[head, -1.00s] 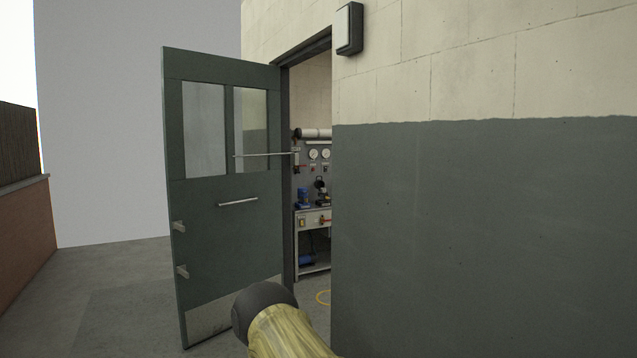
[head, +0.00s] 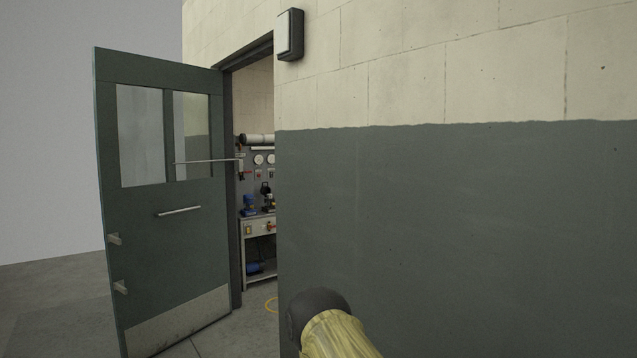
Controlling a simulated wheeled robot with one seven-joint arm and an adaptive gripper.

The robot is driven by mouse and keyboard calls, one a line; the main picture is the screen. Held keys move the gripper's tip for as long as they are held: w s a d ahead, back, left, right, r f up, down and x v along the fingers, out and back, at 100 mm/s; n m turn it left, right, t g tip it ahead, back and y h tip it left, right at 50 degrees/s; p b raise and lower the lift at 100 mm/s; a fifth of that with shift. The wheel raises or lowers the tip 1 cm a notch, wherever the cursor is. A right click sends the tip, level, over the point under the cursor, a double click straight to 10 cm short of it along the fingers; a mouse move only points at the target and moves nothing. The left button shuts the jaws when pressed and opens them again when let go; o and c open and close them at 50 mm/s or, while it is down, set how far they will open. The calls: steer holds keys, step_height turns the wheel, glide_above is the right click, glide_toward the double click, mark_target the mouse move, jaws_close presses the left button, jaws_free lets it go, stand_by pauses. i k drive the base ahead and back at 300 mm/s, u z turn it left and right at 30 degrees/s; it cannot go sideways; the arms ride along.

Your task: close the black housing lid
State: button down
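No black housing lid can be made out in the head view. My gripper is not in view. Only a part of my arm, yellow with a dark rounded end, shows at the bottom of the head view, in front of the wall.
A green door (head: 165,245) with two panes stands open at the left of a doorway. Through it show a workbench (head: 260,225) and a gauge panel (head: 262,180). A cream and grey-green wall (head: 450,220) fills the right, with a dark-framed lamp (head: 290,35). Clear floor lies far left.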

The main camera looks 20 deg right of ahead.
mark_target(265, 190)
steer(key=z, duration=0.2)
steer(key=i, duration=6.8)
steer(key=z, duration=1.7)
steer(key=i, duration=2.5)
steer(key=u, duration=0.1)
